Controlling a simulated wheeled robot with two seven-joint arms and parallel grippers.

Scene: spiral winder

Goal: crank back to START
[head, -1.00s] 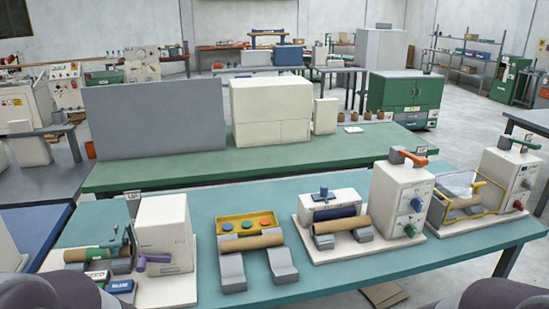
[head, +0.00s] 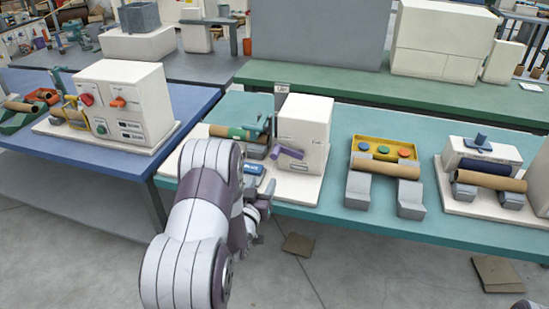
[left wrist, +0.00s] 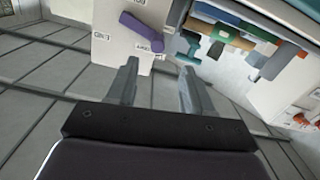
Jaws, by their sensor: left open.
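The spiral winder's white box (head: 303,133) stands on a pale base plate at the left end of the teal table. A purple crank handle (head: 287,152) sits on its front face. The crank also shows in the left wrist view (left wrist: 146,31), slanting across the box face beside small labels too blurred to read surely. My left gripper (head: 264,200) is in front of the table edge, below the crank. In the left wrist view my left gripper (left wrist: 160,70) has its fingers spread and empty, short of the crank and not touching it. My right gripper is out of view.
A brown tube with a green band (head: 235,132) and a blue block (head: 253,168) sit left of the box. A yellow tray (head: 384,148) with coloured buttons stands to the right. A blue table (head: 95,160) with another machine is at left.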

